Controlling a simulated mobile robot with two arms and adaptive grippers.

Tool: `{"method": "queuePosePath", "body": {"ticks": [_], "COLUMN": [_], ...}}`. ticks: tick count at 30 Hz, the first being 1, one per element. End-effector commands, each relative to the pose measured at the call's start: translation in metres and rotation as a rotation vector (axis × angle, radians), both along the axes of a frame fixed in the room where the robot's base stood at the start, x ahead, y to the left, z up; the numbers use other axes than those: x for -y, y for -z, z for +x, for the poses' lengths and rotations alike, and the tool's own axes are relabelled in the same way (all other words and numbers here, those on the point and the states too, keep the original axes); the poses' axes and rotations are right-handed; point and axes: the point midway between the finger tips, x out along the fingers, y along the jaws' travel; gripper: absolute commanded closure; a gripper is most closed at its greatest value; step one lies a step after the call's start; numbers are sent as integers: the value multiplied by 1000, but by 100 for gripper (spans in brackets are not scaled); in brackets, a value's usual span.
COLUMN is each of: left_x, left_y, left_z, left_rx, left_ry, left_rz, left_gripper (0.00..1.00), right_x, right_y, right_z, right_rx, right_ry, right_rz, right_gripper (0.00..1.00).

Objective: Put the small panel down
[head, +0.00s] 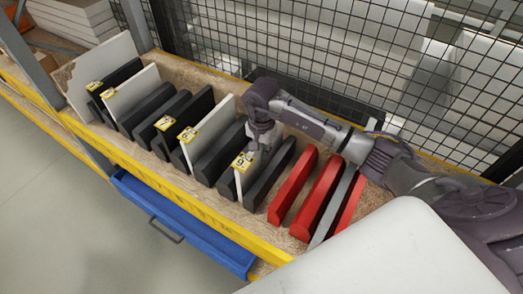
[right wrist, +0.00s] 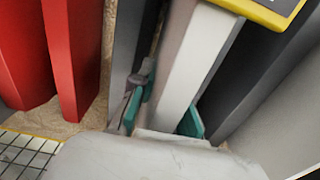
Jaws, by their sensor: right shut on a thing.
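The small panel (right wrist: 192,65) is white with a yellow label (head: 243,161) that reads 9 in the head view. It stands upright on the shelf between dark panels. My right gripper (head: 260,142) reaches down to its top edge in the head view. In the right wrist view, the teal fingers of my right gripper (right wrist: 165,112) are on either side of the white panel, shut on it. The panel's lower edge is hidden, so I cannot tell whether it touches the board. My left gripper is not in view.
Dark panels (head: 213,156) and other white panels (head: 131,93) stand in a row to the left. A dark panel (head: 271,174) and red panels (head: 318,197) stand to the right. Wire mesh (head: 330,50) rises behind. A blue drawer (head: 180,222) is below the yellow shelf edge.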

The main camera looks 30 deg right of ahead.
Motion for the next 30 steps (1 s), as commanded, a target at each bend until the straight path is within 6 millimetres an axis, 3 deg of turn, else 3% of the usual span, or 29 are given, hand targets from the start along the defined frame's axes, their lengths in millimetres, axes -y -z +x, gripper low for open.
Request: {"method": "queuePosePath", "body": {"ticks": [4,5,9,21,30], "left_x": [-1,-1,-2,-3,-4], "left_y": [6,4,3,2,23], "left_z": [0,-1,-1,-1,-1], "left_rx": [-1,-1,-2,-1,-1], "left_ry": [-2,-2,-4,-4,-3], "left_rz": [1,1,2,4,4], "left_gripper": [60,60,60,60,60], "right_x": [0,0,0,0,0], "right_y": [4,3,2,-4,-63], "right_z": [1,0,0,1,2], "right_rx": [2,0,0,2,7], "right_ry": [0,0,0,-1,-2], "right_rz": [0,0,0,0,0], "right_gripper": [100,80,60,60,60]}}
